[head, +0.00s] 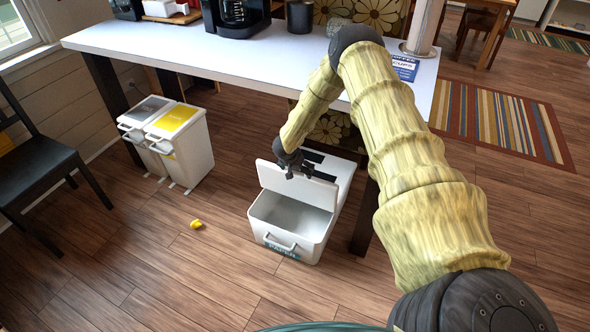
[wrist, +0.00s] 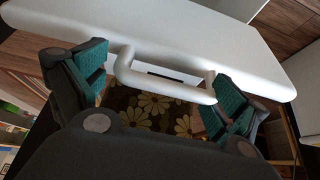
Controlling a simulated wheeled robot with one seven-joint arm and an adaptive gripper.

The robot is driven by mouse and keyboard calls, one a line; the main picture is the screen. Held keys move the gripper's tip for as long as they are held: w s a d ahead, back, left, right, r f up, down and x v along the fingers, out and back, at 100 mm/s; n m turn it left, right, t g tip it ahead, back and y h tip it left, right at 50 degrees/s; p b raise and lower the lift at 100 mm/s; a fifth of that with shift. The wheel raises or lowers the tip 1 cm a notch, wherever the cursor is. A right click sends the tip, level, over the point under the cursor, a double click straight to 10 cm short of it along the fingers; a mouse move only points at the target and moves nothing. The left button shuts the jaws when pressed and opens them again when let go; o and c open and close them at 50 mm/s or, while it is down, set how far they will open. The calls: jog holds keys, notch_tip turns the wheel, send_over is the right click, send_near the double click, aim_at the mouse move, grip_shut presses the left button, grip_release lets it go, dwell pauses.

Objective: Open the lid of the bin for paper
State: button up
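The white bin for paper (head: 285,240) stands on the floor under the white counter, with a teal label reading PAPER on its front. Its lid (head: 297,186) is raised, tilted up and back, and the inside of the bin looks empty. My gripper (head: 290,170) is at the upper edge of the raised lid. In the wrist view the lid (wrist: 200,40) spans the top, and its white handle (wrist: 165,82) lies between my two teal-padded fingers. The fingers are spread wide, with space between them and the handle's sides.
Two more bins, one with a grey lid (head: 148,108) and one with a yellow lid (head: 176,118), stand at left. A small yellow object (head: 196,224) lies on the floor. A dark chair (head: 40,150) is at far left. The counter (head: 200,50) overhangs the bins.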

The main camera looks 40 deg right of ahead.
jog(key=shift+w+a+r, duration=0.2)
jog(key=shift+a, duration=0.1)
jog(key=shift+a+r, duration=0.1)
jog(key=shift+r, duration=0.25)
jog(key=v, duration=1.1)
jog(key=shift+r, duration=0.15)
jog(key=shift+s, duration=0.1)
